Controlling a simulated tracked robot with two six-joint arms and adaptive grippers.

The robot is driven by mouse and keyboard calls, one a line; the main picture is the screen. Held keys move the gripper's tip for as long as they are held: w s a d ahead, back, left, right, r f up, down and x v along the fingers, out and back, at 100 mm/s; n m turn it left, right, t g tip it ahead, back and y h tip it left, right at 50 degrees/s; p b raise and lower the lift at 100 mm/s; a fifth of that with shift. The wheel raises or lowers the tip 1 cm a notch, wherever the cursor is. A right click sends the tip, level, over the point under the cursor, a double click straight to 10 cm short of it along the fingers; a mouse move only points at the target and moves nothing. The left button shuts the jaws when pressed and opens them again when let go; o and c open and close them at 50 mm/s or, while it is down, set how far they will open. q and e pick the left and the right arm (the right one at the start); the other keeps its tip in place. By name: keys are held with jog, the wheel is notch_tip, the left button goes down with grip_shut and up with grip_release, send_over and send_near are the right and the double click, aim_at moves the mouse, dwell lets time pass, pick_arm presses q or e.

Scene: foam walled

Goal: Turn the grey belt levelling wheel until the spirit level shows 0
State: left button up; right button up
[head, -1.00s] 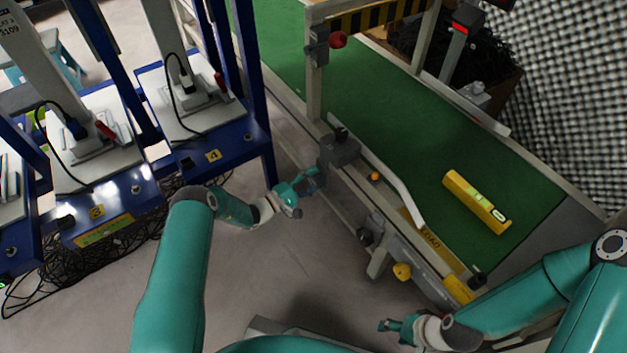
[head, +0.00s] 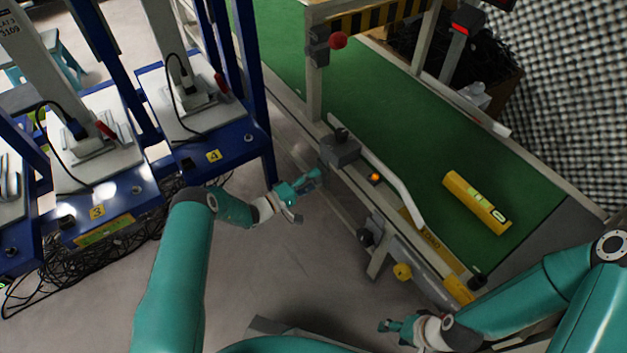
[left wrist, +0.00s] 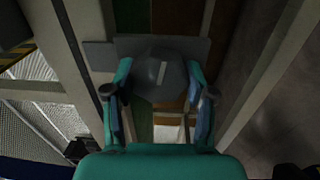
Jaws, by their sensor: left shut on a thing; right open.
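The grey belt levelling wheel (left wrist: 160,78), dark and round with a pale mark, sits between the fingers of my left gripper in the left wrist view. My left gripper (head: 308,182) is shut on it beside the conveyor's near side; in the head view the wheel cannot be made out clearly. The yellow spirit level (head: 463,189) lies on the green belt (head: 400,130) at the right. Its green vial shows, but the bubble is too small to read. My right gripper (head: 385,326) is open and empty, low in front of the conveyor.
A grey box (head: 340,148), an orange button (head: 375,178), a black knob (head: 365,237) and a yellow knob (head: 403,271) are on the conveyor's near side. Blue-framed stations (head: 215,155) stand at the left. Floor (head: 270,270) between them is clear.

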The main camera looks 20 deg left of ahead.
pick_arm(q)
jog(key=o, duration=1.2)
jog(key=shift+s+d+f, duration=0.2)
jog(key=shift+d+f, duration=0.05)
jog(key=shift+c, duration=0.2)
jog(key=shift+a+r, duration=0.1)
jog(key=shift+a, duration=0.1)
jog(key=v, duration=1.2)
jog(key=shift+w, duration=0.1)
